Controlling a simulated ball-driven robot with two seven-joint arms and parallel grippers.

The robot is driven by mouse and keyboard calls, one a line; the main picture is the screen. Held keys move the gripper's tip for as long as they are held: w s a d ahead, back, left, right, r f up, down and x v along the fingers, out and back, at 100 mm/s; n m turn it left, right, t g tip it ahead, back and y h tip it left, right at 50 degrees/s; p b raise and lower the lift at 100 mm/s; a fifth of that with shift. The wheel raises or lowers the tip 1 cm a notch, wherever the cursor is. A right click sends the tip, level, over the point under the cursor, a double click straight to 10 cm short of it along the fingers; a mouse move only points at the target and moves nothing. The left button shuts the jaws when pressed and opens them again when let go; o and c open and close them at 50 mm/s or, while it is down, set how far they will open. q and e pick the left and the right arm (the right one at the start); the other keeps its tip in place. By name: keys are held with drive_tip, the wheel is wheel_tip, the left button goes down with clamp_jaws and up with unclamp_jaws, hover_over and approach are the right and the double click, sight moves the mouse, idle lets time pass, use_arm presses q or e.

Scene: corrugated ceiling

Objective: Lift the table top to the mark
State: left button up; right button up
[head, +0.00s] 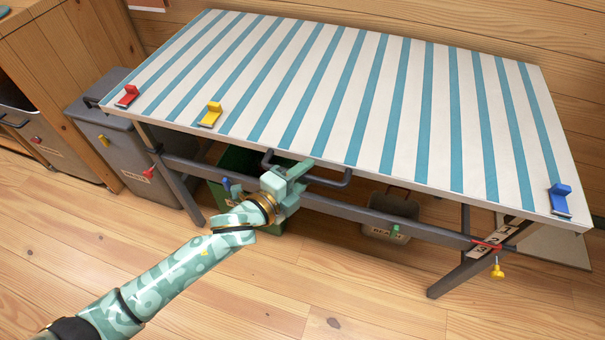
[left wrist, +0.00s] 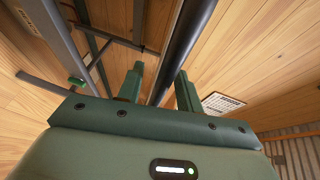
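The table top (head: 345,95) is a slab with blue and white stripes on a grey folding frame. A dark handle (head: 335,184) sticks out below its front edge. A plate with numbers (head: 487,254) is on the right leg, with a red pointer (head: 484,244) across it; I cannot read which number it meets. My left gripper (head: 297,180) is at the left part of the handle. In the left wrist view its two fingers (left wrist: 159,85) stand apart, with a dark round bar (left wrist: 185,45) between them; contact is not clear. My right gripper is not in view.
Red (head: 127,96), yellow (head: 211,115) and blue (head: 560,199) clips sit on the table's edges. A yellow knob (head: 497,272) hangs at the right leg. A grey bin (head: 120,150) stands left; a green crate (head: 238,162) is underneath. The front floor is clear.

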use_arm(q)
drive_tip(key=p+v, duration=0.5)
drive_tip(key=v, duration=1.1)
drive_tip(key=shift+s+p, duration=0.15)
drive_tip(key=shift+p, duration=0.15)
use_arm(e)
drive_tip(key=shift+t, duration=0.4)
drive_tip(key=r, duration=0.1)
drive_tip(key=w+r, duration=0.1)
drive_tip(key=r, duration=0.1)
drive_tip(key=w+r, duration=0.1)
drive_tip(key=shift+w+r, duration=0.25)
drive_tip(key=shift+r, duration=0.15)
use_arm(q)
drive_tip(key=shift+a, duration=0.1)
